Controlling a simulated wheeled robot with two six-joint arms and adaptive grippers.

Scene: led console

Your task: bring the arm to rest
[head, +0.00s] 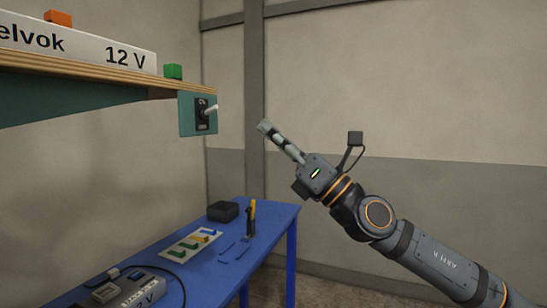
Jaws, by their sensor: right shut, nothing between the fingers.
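My right arm comes in from the lower right. My right gripper (266,128) is shut and empty, raised in the air and pointing to the upper left. It appears to the right of a teal switch plate (186,115) with a toggle switch (208,112) under the shelf's end, with a gap between them in the picture. My left gripper is not in view.
A wooden shelf (110,74) at the upper left bears a white "12 V" box (80,44), a green block (173,71) and an orange block (58,17). Below, a blue table (265,212) holds a black box (223,211), a tray (167,252) and a grey device (125,292). The right side is open.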

